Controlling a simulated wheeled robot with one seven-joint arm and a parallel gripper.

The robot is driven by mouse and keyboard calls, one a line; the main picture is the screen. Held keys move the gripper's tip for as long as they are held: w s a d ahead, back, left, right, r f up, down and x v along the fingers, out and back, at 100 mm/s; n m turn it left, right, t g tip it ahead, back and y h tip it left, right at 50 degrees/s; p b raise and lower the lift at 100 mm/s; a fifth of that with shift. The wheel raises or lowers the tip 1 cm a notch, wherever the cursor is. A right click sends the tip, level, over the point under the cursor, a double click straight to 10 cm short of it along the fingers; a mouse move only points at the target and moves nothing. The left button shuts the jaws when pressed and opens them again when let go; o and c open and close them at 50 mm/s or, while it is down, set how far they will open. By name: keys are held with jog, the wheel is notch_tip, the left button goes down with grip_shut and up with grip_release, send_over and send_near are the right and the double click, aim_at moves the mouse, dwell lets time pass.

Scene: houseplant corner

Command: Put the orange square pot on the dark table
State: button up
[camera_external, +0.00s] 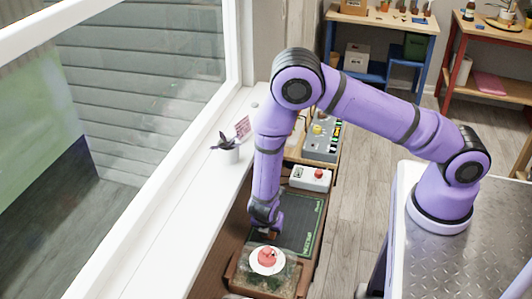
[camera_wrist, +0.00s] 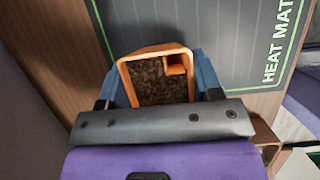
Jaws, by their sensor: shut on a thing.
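The orange square pot (camera_wrist: 149,50) is between the two blue-grey fingers of my gripper (camera_wrist: 155,80) in the wrist view. It is filled with brown soil, and a small orange square piece is in one corner. My gripper (camera_external: 268,232) is shut on the pot. In the external view it hangs low at the near-left edge of the black heat mat (camera_external: 300,215), and the pot is mostly hidden there. Whether the pot's base touches anything cannot be told. A brown wooden surface (camera_external: 226,248) lies beside the mat; whether it is the dark table is unclear.
A tray (camera_external: 234,272) holding a white dish with a red object stands just in front of my gripper. A white box with a red button (camera_external: 310,178) sits behind the mat. The white windowsill (camera_external: 185,200) bears a small potted plant. Blue-legged and red-legged tables stand at the back.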

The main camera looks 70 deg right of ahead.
jog(key=shift+f, duration=0.15)
jog(key=o, duration=1.1)
jog(key=shift+o, duration=0.2)
